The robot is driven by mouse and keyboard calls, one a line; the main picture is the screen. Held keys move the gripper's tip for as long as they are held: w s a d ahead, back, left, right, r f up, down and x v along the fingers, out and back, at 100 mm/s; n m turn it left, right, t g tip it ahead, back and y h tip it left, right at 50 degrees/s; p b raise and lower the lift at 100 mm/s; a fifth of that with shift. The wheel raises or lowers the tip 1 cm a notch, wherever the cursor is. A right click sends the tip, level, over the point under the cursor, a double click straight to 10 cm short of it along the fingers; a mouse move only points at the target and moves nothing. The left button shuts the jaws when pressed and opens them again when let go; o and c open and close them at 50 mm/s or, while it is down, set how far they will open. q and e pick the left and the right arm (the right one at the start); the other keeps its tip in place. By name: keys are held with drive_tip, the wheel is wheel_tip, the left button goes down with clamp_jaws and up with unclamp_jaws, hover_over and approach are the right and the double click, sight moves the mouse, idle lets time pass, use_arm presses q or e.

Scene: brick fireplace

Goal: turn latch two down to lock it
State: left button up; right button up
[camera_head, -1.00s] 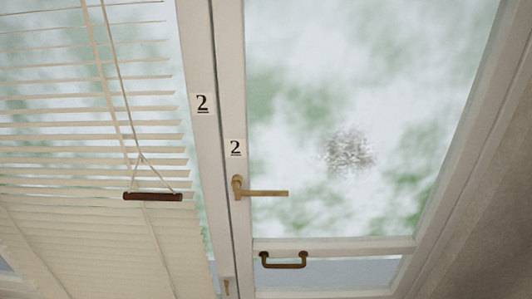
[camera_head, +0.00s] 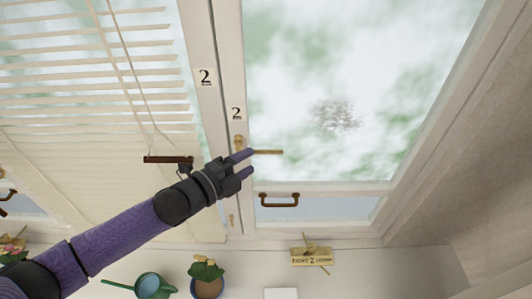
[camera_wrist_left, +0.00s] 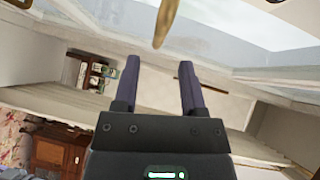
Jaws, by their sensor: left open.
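Latch two is a brass lever handle (camera_head: 267,152) on the white window frame below a "2" label (camera_head: 237,113). Its lever lies level, pointing right. My left gripper (camera_head: 250,162) comes in from the lower left, and its open purple fingers are just below and beside the lever near its pivot. In the left wrist view, the brass lever (camera_wrist_left: 166,22) shows at the top, ahead of and roughly between the two open fingertips (camera_wrist_left: 160,66). Nothing is held. I cannot tell whether a finger touches the lever. My right gripper is not in view.
A brown pull handle (camera_head: 279,200) is on the lower window rail. Slatted blinds with a dark cord bar (camera_head: 168,160) hang left. On the sill below are a watering can (camera_head: 147,286), a potted flower (camera_head: 207,288) and a small yellow sign (camera_head: 311,256).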

sight(263, 154)
use_arm(q)
drive_tip(key=b+x, duration=0.3)
drive_tip(key=x, duration=0.3)
drive_tip(key=shift+w+d+f+b, duration=0.15)
drive_tip(key=shift+d+b, duration=0.05)
drive_tip(key=shift+b, duration=0.2)
clamp_jaws()
idle(0.9)
